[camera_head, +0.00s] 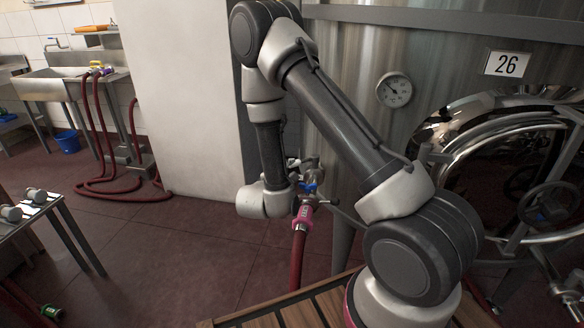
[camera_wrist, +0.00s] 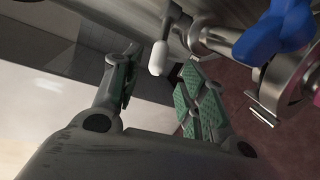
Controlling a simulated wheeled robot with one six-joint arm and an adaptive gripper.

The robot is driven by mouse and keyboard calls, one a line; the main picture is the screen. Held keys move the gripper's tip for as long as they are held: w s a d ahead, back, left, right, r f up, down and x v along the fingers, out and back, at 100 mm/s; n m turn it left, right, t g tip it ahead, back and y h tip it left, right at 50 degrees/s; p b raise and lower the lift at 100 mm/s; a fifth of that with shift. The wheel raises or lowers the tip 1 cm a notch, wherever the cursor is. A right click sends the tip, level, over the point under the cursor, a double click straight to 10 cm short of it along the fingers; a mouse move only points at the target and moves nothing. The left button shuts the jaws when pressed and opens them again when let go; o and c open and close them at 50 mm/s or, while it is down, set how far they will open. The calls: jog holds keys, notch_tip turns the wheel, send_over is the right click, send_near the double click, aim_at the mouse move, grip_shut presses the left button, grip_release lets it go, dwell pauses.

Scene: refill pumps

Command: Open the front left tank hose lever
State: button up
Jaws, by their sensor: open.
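The tank valve (camera_head: 311,168) is a metal fitting low on the big steel tank, with a blue lever (camera_head: 310,187) on it. A pink coupling (camera_head: 303,213) joins a red hose (camera_head: 298,258) below it. In the wrist view the blue lever (camera_wrist: 272,32) is at the upper right, right of both fingers. A thin metal rod with a white rounded tip (camera_wrist: 158,58) shows between the fingertips in the picture; its depth is unclear. My gripper (camera_wrist: 160,68) is open and empty, with green finger pads. In the head view it is beside the valve and mostly hidden behind my wrist.
A steel tank (camera_head: 345,120) fills the background, with a gauge (camera_head: 394,90), a "26" sign (camera_head: 507,64) and a round hatch at the right. A pale wall (camera_head: 185,95) stands to the left. A sink (camera_head: 70,80) with red hoses is farther left. Open red floor lies between.

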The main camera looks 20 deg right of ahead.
jog(key=v, duration=0.4)
jog(key=shift+s+a, duration=0.1)
